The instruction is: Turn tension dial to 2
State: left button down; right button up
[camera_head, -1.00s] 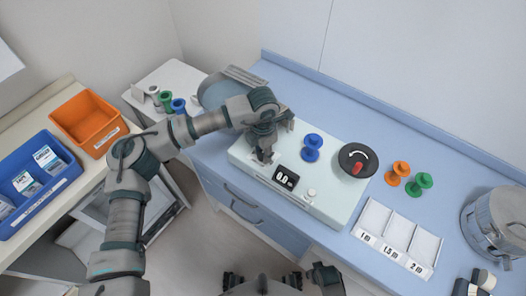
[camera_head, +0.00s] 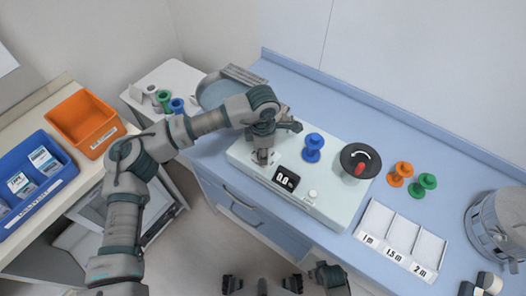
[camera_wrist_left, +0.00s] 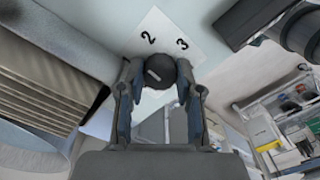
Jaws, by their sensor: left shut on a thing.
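The tension dial (camera_wrist_left: 158,72) is a dark round knob with a short white mark, on a white plate printed with 2 and 3 in the left wrist view. My left gripper (camera_wrist_left: 156,98) is shut on it, one finger on each side. The mark lies slantwise; which number it points to is unclear. In the head view my left gripper (camera_head: 263,158) reaches down to the left end of the pale machine (camera_head: 320,195) and hides the dial.
On the machine are a blue spool (camera_head: 313,147) and a black wheel with a red handle (camera_head: 360,161). To the right are orange (camera_head: 400,174) and green (camera_head: 423,184) spools, a divided tray (camera_head: 372,217) and a metal pot (camera_head: 497,222). A grey bin (camera_head: 222,92) stands behind my left forearm.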

pick_arm(q)
jog(key=shift+w, duration=0.1)
jog(key=c, duration=0.8)
grip_release()
jog(key=shift+r, duration=0.1)
jog(key=shift+o, duration=0.2)
jog(key=shift+a, duration=0.1)
jog(key=shift+r, duration=0.1)
notch_tip(320, 180, up, 7)
jog(key=shift+f, duration=0.2)
jog(key=shift+r, duration=0.5)
